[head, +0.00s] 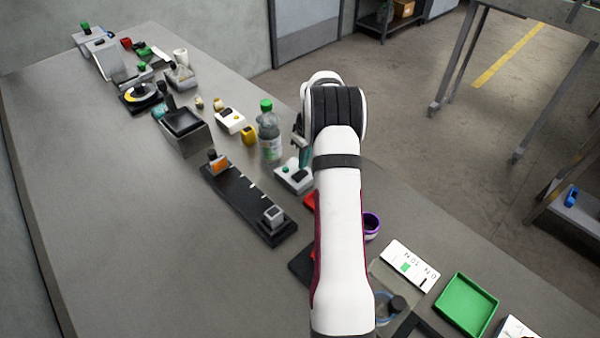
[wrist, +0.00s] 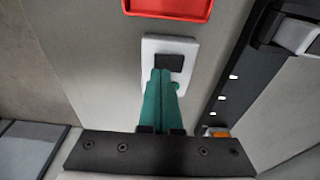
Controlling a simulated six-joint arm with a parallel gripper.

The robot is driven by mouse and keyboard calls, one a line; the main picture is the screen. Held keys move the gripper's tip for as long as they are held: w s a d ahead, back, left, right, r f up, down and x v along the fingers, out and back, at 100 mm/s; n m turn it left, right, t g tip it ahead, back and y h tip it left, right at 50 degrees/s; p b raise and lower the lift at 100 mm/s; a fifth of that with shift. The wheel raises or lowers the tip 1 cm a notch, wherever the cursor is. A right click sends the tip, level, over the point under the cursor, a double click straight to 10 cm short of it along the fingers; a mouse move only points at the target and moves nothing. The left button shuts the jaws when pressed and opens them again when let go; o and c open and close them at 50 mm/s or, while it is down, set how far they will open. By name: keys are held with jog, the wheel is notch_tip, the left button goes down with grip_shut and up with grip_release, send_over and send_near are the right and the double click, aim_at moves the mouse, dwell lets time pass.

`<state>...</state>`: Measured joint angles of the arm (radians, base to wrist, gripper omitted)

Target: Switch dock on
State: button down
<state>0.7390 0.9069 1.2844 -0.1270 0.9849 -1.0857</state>
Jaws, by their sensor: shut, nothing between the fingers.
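A small white box (head: 287,182) with a green spot stands on the table, just left of my arm in the head view. In the wrist view the white box (wrist: 186,46) has a dark switch (wrist: 172,61) on its top and a green spot at its right edge. I see no readable label naming it the dock. My gripper (wrist: 164,72) has teal fingers that are shut together and empty. Their tips are over the near edge of the dark switch; I cannot tell whether they touch. In the head view my gripper (head: 304,154) is partly hidden by my arm.
A black rail (head: 240,192) with an orange block and a grey block lies to the left. A green-capped bottle (head: 269,138) stands close behind the box. A red tray (wrist: 170,6) lies beside it. A green tray (head: 466,304) is at lower right. The table's left side is clear.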

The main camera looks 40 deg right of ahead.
aim_at(304, 171)
jog(key=shift+f, duration=0.85)
dwell(0.6)
jog(key=shift+r, duration=3.55)
jog(key=s+a+r+m, duration=0.1)
jog(key=s+a+r, duration=0.1)
jog(key=a+r, duration=0.35)
jog(key=s+a+r+y, duration=0.1)
jog(key=s+a+r, duration=0.1)
jog(key=a, duration=0.7)
jog(key=s+a+r+m, duration=0.1)
jog(key=s+a+r, duration=0.1)
jog(key=a+r, duration=0.35)
jog(key=s+a+f+m+g, duration=0.1)
jog(key=s+a, duration=0.7)
jog(key=s, duration=0.2)
jog(key=s+a+f+m+g, duration=0.1)
jog(key=s+a+m, duration=0.1)
jog(key=s+a, duration=0.7)
jog(key=shift+s+f+m+y, duration=0.3)
jog(key=shift+s+y, duration=0.1)
jog(key=shift+s, duration=0.85)
